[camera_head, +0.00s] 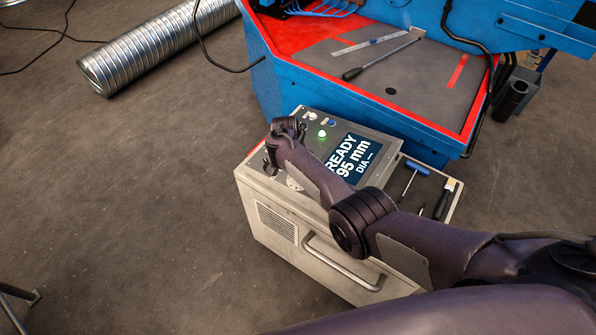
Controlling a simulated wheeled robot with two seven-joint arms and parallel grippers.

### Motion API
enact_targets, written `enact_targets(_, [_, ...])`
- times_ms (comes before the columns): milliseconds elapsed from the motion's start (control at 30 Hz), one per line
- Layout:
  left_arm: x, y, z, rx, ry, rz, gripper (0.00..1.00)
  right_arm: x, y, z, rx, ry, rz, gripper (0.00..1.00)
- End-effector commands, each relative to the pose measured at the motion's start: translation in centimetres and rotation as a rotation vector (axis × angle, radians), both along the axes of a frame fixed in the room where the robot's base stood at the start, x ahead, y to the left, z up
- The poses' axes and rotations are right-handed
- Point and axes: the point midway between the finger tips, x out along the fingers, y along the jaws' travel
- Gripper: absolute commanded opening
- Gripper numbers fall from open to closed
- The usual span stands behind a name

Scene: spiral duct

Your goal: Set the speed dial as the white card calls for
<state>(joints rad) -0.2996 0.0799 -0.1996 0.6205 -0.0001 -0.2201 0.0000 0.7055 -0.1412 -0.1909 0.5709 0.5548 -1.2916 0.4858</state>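The control box (262,198) is a pale cabinet with a sloped top panel. Its screen (349,160) reads "READY", "95 mm" and "DIA" with a dash, partly covered by my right arm. A pale round part (294,184) shows just below my forearm; I cannot tell whether it is the speed dial. My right gripper (269,160) is at the panel's left edge, small, dark and mostly hidden by its own wrist. I cannot tell whether it is open or touches anything. I cannot make out a white card. My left gripper is out of view.
A green lit button (322,134), a white button (312,116) and a blue button (331,122) are on the panel. A tool tray (408,206) is on the box's right. The blue machine (284,92) stands behind.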

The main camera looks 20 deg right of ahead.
Motion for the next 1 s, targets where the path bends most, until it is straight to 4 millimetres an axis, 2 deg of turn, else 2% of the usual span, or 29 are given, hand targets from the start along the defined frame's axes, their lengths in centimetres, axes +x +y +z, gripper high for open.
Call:
enact_targets(567, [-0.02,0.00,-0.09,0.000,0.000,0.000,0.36,0.04,0.03,0.03,-0.003,-0.004,-0.034,0.06])
enact_targets(600, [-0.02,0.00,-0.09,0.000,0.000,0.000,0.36,0.04,0.04,0.02,-0.003,-0.004,-0.034,0.31])
enact_targets(733, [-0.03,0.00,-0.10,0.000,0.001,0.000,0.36,0.04,0.03,0.02,-0.004,-0.003,-0.033,0.48])
enact_targets(1000, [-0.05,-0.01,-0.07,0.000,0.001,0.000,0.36,0.04,0.03,0.07,-0.004,-0.003,-0.033,0.50])
